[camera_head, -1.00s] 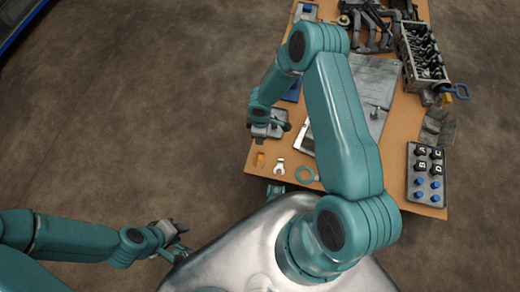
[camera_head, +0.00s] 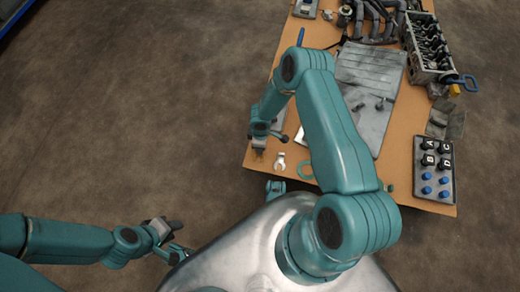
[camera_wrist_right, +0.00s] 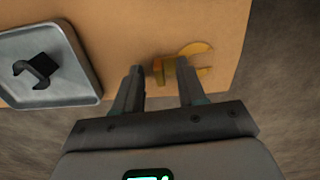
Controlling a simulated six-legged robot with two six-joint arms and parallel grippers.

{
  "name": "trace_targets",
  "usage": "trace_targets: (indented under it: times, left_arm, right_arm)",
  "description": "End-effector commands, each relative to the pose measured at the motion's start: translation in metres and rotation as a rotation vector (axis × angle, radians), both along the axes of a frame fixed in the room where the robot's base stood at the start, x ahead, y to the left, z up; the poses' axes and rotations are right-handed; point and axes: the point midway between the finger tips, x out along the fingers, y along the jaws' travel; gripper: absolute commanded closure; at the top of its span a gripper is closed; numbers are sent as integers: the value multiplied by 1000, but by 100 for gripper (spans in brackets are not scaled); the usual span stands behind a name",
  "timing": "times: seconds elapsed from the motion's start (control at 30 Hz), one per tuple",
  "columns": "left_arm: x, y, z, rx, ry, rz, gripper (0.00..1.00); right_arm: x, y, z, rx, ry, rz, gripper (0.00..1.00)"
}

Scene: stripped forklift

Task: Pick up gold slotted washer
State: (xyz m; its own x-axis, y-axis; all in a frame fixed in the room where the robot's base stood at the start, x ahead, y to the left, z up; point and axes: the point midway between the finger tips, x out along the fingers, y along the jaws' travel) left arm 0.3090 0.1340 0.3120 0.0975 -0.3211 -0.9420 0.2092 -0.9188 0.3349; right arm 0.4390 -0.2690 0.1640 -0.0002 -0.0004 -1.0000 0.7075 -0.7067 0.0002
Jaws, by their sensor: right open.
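My right gripper (camera_wrist_right: 160,84) is open, with the washer near the fingertips and no grip visible. In the head view the right gripper (camera_head: 258,149) is over the table's near left corner and hides the washer. My left gripper (camera_head: 178,238) is off the table at the lower left, with a gap between its fingers, empty.
A grey tray (camera_wrist_right: 85,58) holding a black part lies nearby. A button panel (camera_head: 433,170) sits at the right edge. The table's edge is close to the washer.

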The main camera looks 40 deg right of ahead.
Motion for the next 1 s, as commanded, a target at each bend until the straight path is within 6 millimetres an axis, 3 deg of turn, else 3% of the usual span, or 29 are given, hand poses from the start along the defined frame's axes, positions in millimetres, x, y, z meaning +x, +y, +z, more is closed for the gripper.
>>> trace_targets:
  times: [0.1, 0.23, 0.67, 0.87, 1.0]
  left_arm:
    - [0, 0, 1, 0, -1, 0, 65]
    - [0, 0, 1, 0, 0, 0, 65]
    - [-1, 0, 4, -1, 3, -1, 65]
    - [-7, -2, 18, -4, 18, -7, 65]
    - [-9, -5, 34, -6, 24, -18, 65]
  right_arm:
    - [0, 0, 2, 0, 0, 0, 60]
    - [0, 0, 2, 0, 0, 0, 100]
    - [0, 0, 7, 0, -1, 0, 100]
    - [1, 0, 38, 0, -1, -1, 100]
    - [1, 0, 79, -1, -4, 0, 100]
